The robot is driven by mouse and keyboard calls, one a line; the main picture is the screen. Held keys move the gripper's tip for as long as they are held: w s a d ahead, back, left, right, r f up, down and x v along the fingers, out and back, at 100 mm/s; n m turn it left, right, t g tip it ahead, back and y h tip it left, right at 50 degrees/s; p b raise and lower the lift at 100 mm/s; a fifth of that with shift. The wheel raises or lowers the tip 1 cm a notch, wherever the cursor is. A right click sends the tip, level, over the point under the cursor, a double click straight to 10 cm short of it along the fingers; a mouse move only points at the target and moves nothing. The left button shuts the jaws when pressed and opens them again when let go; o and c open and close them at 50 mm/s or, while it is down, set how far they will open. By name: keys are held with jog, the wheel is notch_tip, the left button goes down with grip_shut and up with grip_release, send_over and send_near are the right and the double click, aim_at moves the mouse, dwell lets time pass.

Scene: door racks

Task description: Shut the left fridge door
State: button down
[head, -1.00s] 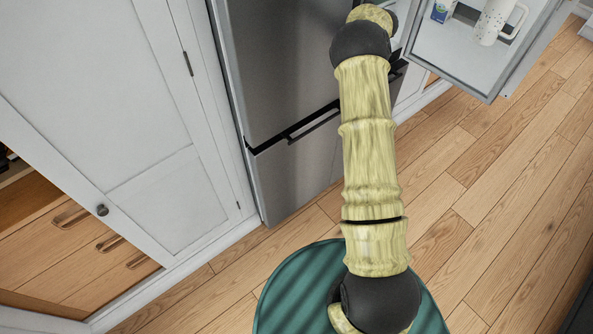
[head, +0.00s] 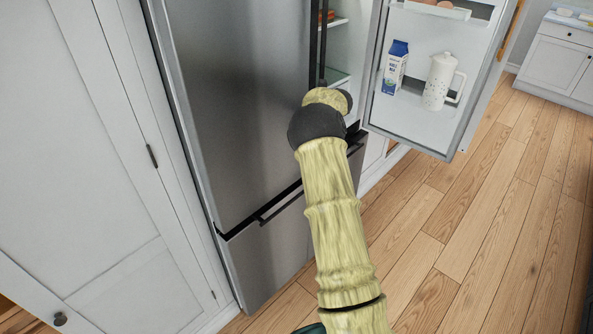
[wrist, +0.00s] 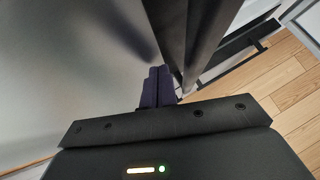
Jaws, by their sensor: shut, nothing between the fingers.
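The left fridge door (head: 235,90) is a tall grey steel panel in the head view. It looks flush or nearly flush with the cabinet front; I cannot tell whether a small gap remains. A dark vertical handle (head: 318,45) runs along its right edge. In the wrist view the steel face (wrist: 65,60) fills the left, and a dark bar (wrist: 190,35), likely the handle, is close by. My gripper (wrist: 158,75) is shut and empty, its fingertips at the door face beside the bar. Contact is unclear. The head view hides the fingers behind my arm.
The right fridge door (head: 450,135) stands wide open, with a milk carton (head: 395,67) and a white jug (head: 440,82) on its shelf. A lower drawer (head: 268,255) is shut. A white cupboard (head: 80,150) is at left. Wood floor (head: 450,230) is clear at right.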

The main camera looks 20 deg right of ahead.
jog(key=s+d+r+b, duration=0.3)
jog(key=s+d+r, duration=0.2)
jog(key=s, duration=0.5)
jog(key=shift+r, duration=0.75)
jog(key=s+a+r+m+t+h, duration=0.2)
jog(key=a+r+m+t, duration=0.15)
jog(key=m, duration=0.85)
jog(key=s+a+f+m+g, duration=0.3)
jog(key=s+a+m, duration=0.4)
jog(key=s, duration=0.4)
jog(key=s+a+f+m+g, duration=0.4)
jog(key=s+a+m, duration=0.3)
jog(key=s+m, duration=0.2)
jog(key=s+a+f+m+g+y, duration=0.1)
jog(key=s+a+f+m+g, duration=0.2)
jog(key=s, duration=1)
jog(key=a+f+m, duration=0.3)
jog(key=a+m, duration=0.2)
jog(key=m, duration=0.1)
jog(key=shift+s, duration=0.3)
